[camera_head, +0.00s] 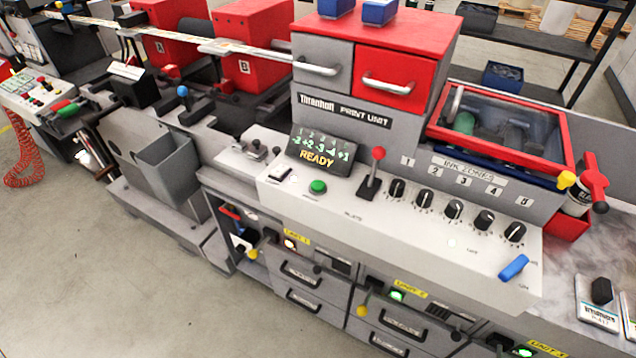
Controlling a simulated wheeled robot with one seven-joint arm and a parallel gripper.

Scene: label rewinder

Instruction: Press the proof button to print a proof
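The print unit's sloping white control panel (420,243) is in the middle of the head view. A round green button (318,187) sits on its left part, with a small label below it that is too small to read. I cannot confirm from the lettering which control is the proof button. A dark display (319,152) behind the green button shows numbers and the word READY. A red-knobbed lever (377,154) stands upright to the right of the button. Nothing covers the green button. My gripper is not in this view.
Several black knobs (453,210) line the panel, with a blue lever (514,267) at its right end. A red-framed ink box (500,133) and a red-and-grey cabinet (375,50) rise behind. Drawers with handles (300,273) are below. Open floor (150,310) lies at lower left.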

